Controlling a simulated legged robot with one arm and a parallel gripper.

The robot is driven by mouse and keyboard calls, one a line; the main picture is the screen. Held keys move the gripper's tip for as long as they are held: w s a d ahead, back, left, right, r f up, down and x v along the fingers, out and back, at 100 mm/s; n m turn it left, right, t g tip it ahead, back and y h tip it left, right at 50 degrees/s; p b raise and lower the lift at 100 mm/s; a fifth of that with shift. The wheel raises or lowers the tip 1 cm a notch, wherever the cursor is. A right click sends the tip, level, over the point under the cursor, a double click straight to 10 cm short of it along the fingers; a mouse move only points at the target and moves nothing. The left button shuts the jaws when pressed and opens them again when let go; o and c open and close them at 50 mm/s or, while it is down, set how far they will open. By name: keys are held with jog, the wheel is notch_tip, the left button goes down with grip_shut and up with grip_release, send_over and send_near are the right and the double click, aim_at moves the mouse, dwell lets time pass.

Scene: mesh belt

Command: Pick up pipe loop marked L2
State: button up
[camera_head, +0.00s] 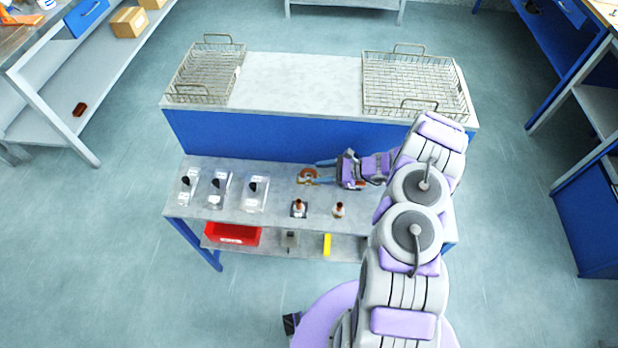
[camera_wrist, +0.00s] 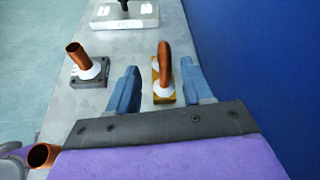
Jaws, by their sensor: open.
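A copper pipe loop (camera_wrist: 165,62) with a white collar stands on a yellowish base in the wrist view. It also shows in the head view as a round copper piece (camera_head: 304,175) on the grey bench shelf. My gripper (camera_head: 317,172) is open just to its right in the head view. In the wrist view the blue fingers of my gripper (camera_wrist: 159,68) stand apart, one on each side of the loop, holding nothing. A second copper pipe (camera_wrist: 78,56) stands on a dark base, and a third pipe (camera_wrist: 42,155) is at lower left. I cannot read any L2 mark.
The raised blue-fronted bench (camera_head: 270,135) rises behind, with wire baskets (camera_head: 205,75) (camera_head: 415,83) on top. A red bin (camera_head: 232,235) and a yellow item (camera_head: 327,244) are below.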

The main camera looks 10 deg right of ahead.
aim_at(314, 171)
jog(key=x, duration=0.3)
jog(key=b+x, duration=0.1)
jog(key=shift+w+a+r, duration=0.15)
jog(key=shift+w+a, duration=0.2)
jog(key=shift+a, duration=0.05)
jog(key=shift+c, duration=0.5)
grip_shut()
